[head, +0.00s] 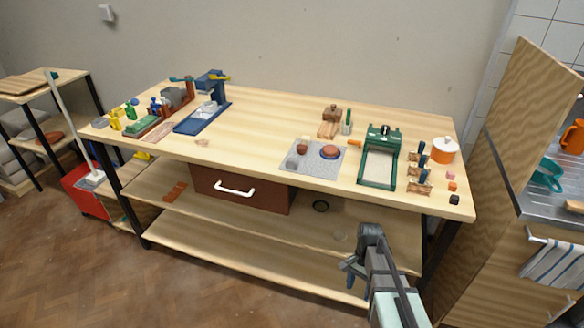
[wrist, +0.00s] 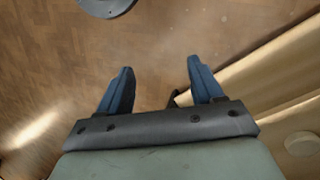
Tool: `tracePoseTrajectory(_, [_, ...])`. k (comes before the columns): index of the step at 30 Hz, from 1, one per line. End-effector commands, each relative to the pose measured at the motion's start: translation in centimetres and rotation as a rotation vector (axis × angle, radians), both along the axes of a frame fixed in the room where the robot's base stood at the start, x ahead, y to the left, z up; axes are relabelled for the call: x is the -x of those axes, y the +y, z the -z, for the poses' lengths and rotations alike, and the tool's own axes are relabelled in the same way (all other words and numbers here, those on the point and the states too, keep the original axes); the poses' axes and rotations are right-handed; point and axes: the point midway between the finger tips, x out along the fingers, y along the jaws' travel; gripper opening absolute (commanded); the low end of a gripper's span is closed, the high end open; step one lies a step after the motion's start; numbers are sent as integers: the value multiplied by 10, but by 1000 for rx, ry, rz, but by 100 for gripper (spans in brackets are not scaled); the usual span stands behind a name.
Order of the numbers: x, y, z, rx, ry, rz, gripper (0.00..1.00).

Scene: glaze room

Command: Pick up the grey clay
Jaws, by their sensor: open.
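A small grey lump (head: 291,163), which looks like the grey clay, sits at the left front of a speckled grey mat (head: 312,168) on the workbench. A brown lump (head: 301,148) and a reddish round piece (head: 330,152) lie on the same mat. My gripper (head: 350,272) is in front of the bench, below the tabletop and well away from the grey lump. In the wrist view its two blue fingers (wrist: 160,68) are spread apart with nothing between them. The grey lump does not show in the wrist view.
A green-framed tray (head: 362,182) stands right of the mat, with blue-handled tools (head: 420,160) and an orange-and-white pot (head: 444,150) beyond. A wooden block (head: 329,129) lies behind the mat. The tabletop left of the mat is mostly clear. Shelves and a brown drawer (head: 240,190) are below.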

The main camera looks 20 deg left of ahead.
Motion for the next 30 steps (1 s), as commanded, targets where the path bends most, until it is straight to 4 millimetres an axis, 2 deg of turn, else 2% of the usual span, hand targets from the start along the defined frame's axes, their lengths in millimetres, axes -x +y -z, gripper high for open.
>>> tracePoseTrajectory(1, [-13, 11, -15, 5, -15, 16, 66])
tracePoseTrajectory(9, [-55, 59, -92, 34, -70, 124, 66])
tracePoseTrajectory(23, [-97, 143, -234, 59, -161, 304, 66])
tracePoseTrajectory(26, [-108, 166, -266, 63, -192, 360, 66])
tracePoseTrajectory(30, [-138, 209, -317, 77, -245, 494, 66])
